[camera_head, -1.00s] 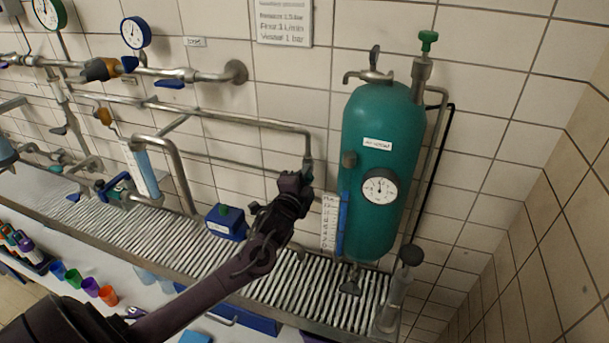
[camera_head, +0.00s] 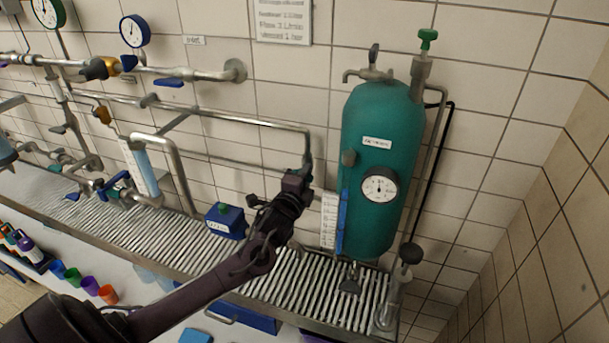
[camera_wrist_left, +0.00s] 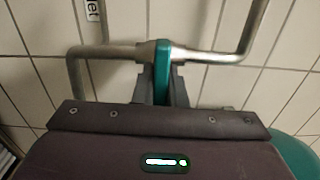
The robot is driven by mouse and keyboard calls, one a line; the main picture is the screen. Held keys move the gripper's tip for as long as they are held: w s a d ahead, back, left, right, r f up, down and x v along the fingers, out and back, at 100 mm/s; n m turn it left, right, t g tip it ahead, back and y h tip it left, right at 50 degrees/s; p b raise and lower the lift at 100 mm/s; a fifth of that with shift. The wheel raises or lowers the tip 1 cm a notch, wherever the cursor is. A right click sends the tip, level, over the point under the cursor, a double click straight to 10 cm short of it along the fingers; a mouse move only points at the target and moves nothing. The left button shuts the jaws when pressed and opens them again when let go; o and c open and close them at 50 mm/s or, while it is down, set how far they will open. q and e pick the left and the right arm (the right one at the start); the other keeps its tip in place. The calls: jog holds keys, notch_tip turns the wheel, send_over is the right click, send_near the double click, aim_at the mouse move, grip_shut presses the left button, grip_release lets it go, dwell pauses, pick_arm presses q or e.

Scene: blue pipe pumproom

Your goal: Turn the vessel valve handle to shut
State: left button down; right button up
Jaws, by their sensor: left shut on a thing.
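The vessel valve handle (camera_wrist_left: 162,62) is a narrow teal lever in the left wrist view. It sits at a metal pipe and appears crosswise to it. My left gripper (camera_wrist_left: 162,88) is shut on it, with the dark fingers on both sides of the lever. In the head view my left gripper (camera_head: 304,176) is at the pipe's end just left of the green vessel (camera_head: 383,150). There the gripper mostly hides the handle. My right gripper is not in view.
A white scale strip (camera_head: 329,220) and the vessel's gauge (camera_head: 380,186) are close to the right of my gripper. A blue box (camera_head: 225,221) stands on the ribbed grating (camera_head: 270,283) to the left. Pipes run along the tiled wall. Coloured cups (camera_head: 90,286) are at lower left.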

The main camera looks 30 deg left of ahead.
pick_arm(q)
jog(key=c, duration=1.5)
grip_release()
jog(key=shift+f, duration=0.1)
jog(key=b+v, duration=0.2)
jog(key=v, duration=0.6)
jog(key=shift+d, duration=0.1)
